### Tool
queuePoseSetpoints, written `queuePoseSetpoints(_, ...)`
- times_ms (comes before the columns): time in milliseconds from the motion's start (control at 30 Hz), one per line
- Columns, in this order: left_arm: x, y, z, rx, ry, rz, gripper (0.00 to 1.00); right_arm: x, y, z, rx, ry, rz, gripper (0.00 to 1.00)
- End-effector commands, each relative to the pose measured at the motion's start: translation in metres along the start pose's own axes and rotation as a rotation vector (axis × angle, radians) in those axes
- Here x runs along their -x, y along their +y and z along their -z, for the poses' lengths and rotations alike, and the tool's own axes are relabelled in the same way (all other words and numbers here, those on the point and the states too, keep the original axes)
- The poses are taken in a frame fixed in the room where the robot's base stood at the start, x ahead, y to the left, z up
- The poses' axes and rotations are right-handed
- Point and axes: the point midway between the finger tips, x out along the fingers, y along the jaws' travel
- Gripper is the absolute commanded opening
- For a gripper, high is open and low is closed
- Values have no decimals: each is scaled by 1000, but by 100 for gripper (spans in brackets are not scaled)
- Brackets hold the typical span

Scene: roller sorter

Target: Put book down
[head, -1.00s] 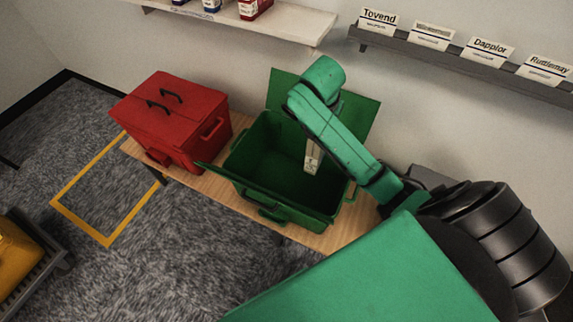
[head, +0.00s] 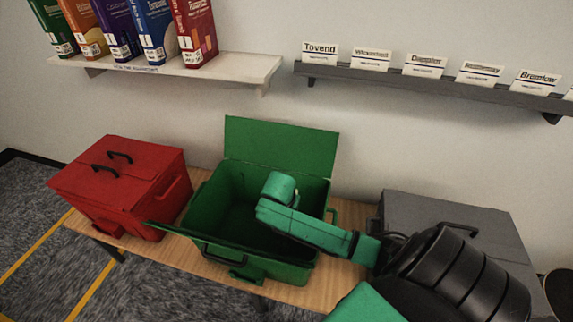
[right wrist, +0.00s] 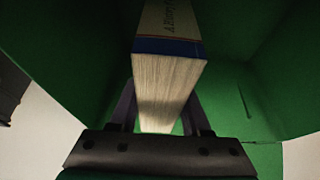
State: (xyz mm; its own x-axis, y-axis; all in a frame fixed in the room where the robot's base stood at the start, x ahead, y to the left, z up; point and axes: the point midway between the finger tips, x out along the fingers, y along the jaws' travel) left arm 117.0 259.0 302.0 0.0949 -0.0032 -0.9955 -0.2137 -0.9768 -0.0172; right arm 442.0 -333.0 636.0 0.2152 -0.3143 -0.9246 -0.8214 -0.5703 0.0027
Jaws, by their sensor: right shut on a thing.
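A green bin (head: 190,205) with its lid flaps open stands on the wooden table. My right arm reaches into it from the right, and its gripper is hidden in the head view. In the right wrist view my right gripper (right wrist: 160,108) is shut on a book (right wrist: 165,78), with a finger on each side. The book shows pale page edges and a cream and blue cover, and points into the green bin, whose walls surround it. Whether the book touches the bin's floor cannot be told. My left gripper is not in view.
A closed red bin (head: 120,180) stands left of the green bin, and a grey bin (head: 430,215) stands to the right, partly behind my arm. A white shelf (head: 180,70) holds several books. A grey shelf (head: 430,84) carries name cards. The wooden table (head: 300,293) has a clear front strip.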

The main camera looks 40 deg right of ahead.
Motion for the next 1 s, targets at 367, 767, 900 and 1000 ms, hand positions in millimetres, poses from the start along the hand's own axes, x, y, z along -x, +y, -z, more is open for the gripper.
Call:
queuePoseSetpoints(367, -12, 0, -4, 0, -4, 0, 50, -47, -1, -18, -1, 4, 3, 0)
queuePoseSetpoints(767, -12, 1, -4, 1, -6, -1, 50, -48, 0, -19, 0, 2, 1, 77)
queuePoseSetpoints(900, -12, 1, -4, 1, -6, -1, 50, -47, 0, -19, 0, 2, 1, 77)
queuePoseSetpoints(1000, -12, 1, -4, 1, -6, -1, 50, -46, 0, -19, 0, 2, 1, 77)
